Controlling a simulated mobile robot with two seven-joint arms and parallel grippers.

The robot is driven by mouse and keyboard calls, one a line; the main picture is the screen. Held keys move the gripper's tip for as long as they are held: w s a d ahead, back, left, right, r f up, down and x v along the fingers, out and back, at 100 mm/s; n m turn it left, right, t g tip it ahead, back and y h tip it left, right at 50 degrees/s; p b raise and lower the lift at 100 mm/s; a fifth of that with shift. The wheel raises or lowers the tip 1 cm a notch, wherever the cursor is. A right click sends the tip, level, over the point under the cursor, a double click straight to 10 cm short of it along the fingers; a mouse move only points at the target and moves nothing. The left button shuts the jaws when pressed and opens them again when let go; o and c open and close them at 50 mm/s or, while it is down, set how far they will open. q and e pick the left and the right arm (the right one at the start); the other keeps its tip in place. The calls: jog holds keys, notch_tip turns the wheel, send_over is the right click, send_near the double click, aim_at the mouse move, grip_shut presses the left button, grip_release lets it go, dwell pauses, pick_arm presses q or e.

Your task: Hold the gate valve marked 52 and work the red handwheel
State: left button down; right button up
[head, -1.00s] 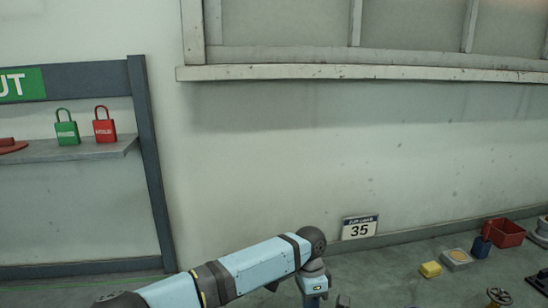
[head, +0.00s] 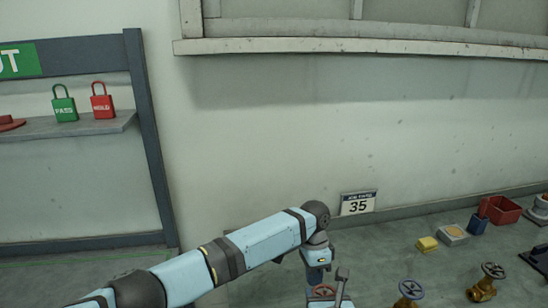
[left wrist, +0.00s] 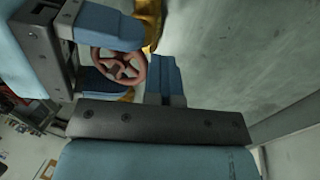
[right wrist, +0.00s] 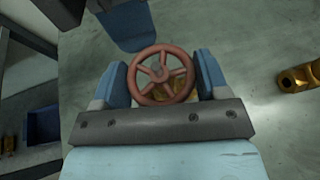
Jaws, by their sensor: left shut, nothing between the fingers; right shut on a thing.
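Brass of that valve (left wrist: 151,24) shows in the left wrist view beside the right fingers and the handwheel (left wrist: 118,66). My left gripper (left wrist: 166,76) is shut and empty, close beside the handwheel; I cannot tell whether it touches. The number 52 is not visible.
Two other brass valves, one with a blue wheel (head: 410,291) and one with a dark wheel (head: 491,272), stand to the right. Padlocks (head: 64,107) stand on a shelf at left.

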pick_arm(q)
jog(key=shift+s+d, duration=0.2)
jog(key=shift+d, duration=0.85)
jog(key=shift+d+r, duration=0.1)
jog(key=shift+d, duration=0.55)
jog(key=v, duration=0.6)
